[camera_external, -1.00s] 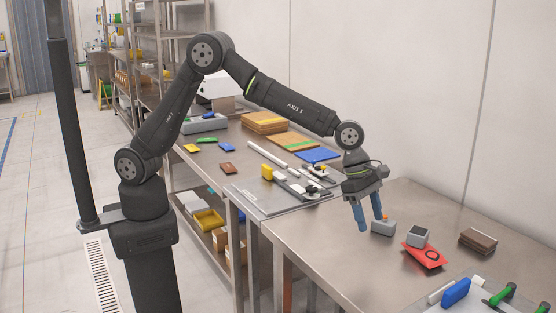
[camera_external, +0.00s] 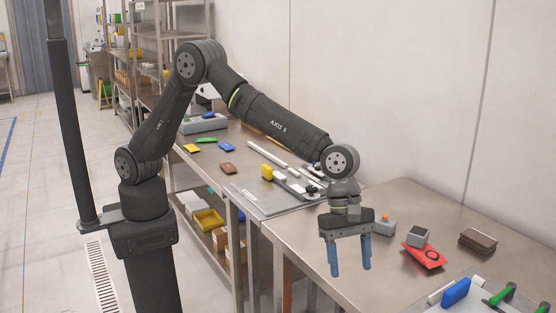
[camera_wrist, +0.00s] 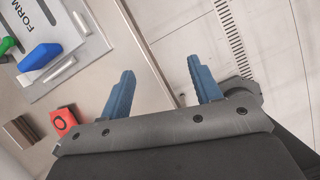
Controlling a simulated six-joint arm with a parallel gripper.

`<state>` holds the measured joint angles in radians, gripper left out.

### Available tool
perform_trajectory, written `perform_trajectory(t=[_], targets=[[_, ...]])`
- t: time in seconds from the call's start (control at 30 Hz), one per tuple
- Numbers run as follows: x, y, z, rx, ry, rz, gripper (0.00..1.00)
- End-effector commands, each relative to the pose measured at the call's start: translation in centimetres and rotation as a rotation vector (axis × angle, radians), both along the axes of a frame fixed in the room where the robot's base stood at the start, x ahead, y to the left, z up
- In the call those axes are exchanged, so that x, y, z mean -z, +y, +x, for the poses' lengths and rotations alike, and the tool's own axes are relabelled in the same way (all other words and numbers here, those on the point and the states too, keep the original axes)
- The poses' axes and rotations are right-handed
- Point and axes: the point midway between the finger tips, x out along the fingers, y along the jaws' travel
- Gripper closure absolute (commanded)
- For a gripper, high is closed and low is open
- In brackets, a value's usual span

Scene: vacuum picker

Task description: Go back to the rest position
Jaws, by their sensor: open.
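My gripper (camera_external: 350,270) is open with its two blue fingers apart and nothing between them. In the external view it hangs fingers down above the front edge of the near steel table (camera_external: 315,240). In the wrist view my gripper (camera_wrist: 160,82) also shows its blue fingers apart, with table edge and floor beyond them. The grey box with an orange button (camera_external: 384,226) stands just right of and behind the gripper, partly hidden by it.
The floor (camera_external: 40,200) at the left is clear.

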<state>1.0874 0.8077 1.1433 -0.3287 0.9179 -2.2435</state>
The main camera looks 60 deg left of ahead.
Motion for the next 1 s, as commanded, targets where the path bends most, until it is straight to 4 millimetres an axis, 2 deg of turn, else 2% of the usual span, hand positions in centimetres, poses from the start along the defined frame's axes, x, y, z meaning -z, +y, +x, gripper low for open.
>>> perform_trajectory(t=[0.03, 0.5, 0.7, 1.0], targets=[[0.9, 0.3, 1.6, -0.011, 0.002, 0.003, 0.42], [5.6, 0.5, 9.5, -0.012, 0.0, 0.001, 0.42], [7.1, 0.6, 11.3, -0.01, 0.001, 0.002, 0.42], [7.6, 0.6, 11.9, -0.01, 0.0, 0.0, 0.42]])
